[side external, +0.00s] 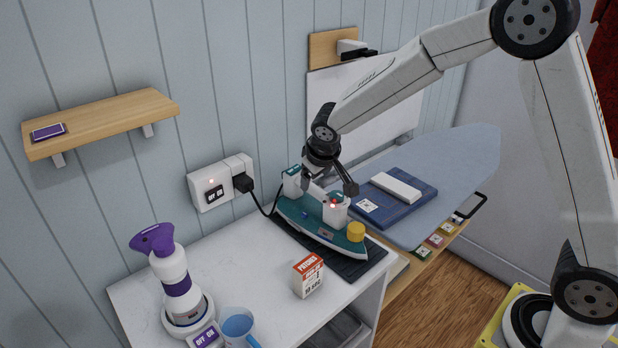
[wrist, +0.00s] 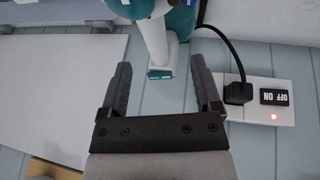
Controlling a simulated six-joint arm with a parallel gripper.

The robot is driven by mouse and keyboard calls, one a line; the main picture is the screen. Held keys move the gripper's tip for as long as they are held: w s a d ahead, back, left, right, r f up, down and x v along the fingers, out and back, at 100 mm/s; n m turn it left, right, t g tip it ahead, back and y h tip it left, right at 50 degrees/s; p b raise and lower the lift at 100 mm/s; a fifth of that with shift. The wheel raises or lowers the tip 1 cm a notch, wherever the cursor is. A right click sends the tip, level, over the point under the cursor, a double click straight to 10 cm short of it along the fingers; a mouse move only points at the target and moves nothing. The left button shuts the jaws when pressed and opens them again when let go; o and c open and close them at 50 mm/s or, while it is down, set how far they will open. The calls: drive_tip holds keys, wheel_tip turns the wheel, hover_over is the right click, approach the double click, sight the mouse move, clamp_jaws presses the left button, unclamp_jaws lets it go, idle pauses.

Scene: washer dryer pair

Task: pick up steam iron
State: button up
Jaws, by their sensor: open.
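The teal and white steam iron (side external: 317,232) lies on a dark mat (side external: 366,267) on the white counter. Its white handle parts stand up from the body, and a yellow knob (side external: 356,231) sits near one end. My gripper (side external: 330,190) is right over the handle, fingers spread, hiding its middle. In the wrist view my gripper (wrist: 164,75) is open with two dark fingers apart. The iron's white and teal end (wrist: 157,45) shows beyond and between the fingertips. I cannot tell whether a finger touches the handle.
A wall socket (side external: 221,183) has a plug and black cord running to the iron. A red and white box (side external: 308,275), blue mug (side external: 238,326) and purple-white steamer (side external: 178,285) stand in front.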

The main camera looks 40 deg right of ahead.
sight(314, 187)
drive_tip(key=shift+x, duration=0.9)
drive_tip(key=shift+d+f, duration=0.1)
drive_tip(key=shift+d+x, duration=0.2)
drive_tip(key=shift+x, duration=2.3)
clamp_jaws()
drive_tip(key=shift+w, duration=0.1)
